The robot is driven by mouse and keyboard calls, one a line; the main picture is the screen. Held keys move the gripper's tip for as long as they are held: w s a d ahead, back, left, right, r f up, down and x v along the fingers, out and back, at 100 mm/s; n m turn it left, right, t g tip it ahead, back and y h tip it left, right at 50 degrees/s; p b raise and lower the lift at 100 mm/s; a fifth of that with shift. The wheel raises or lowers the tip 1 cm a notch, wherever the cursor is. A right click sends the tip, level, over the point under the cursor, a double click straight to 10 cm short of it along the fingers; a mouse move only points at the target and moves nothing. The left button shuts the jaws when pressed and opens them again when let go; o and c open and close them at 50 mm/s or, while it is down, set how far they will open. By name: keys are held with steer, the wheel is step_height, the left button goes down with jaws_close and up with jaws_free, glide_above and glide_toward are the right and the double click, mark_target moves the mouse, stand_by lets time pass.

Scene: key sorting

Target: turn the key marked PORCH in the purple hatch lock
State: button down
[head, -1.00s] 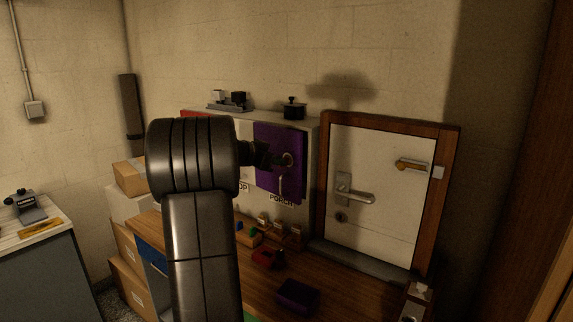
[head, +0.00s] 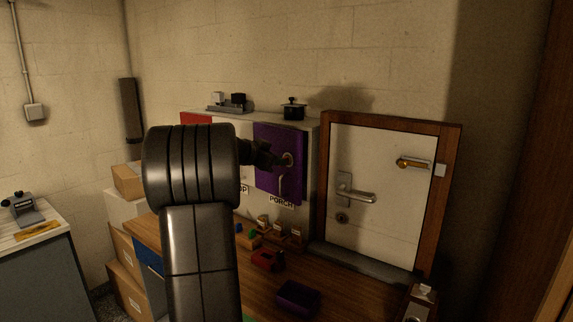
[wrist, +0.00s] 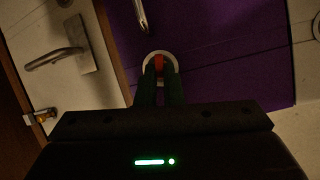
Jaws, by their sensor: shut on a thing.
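The purple hatch (head: 267,183) is on the front of the pale cabinet, with a PORCH sign (head: 281,201) below it. Its round pale lock ring (head: 288,159) is in front of my gripper (head: 274,158), with a bar handle (head: 282,184) beneath. In the wrist view, my gripper (wrist: 160,76) is shut on a small red-orange key (wrist: 159,63) in front of the lock ring (wrist: 147,64) on the purple hatch (wrist: 215,50). The fingers hide most of the key. I cannot read a mark on it or tell how deep it sits.
A white door (head: 375,190) with a lever handle stands right of the cabinet. A red tray (head: 268,260) and a purple tray (head: 298,298) are on the wooden bench below. A black pot (head: 293,110) stands on the cabinet top. Boxes (head: 127,265) are stacked at left.

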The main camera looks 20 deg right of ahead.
steer(key=shift+s+d+m+t+b, duration=0.1)
steer(key=shift+m+t+b, duration=0.6)
steer(key=shift+b, duration=2.45)
steer(key=shift+s+f+m+t+y+b, duration=0.1)
steer(key=shift+m+t+y+b, duration=0.55)
steer(key=shift+b, duration=2)
steer(key=shift+d+m+t+b, duration=0.1)
steer(key=shift+m+t+b, duration=0.15)
steer(key=shift+m+b, duration=1.75)
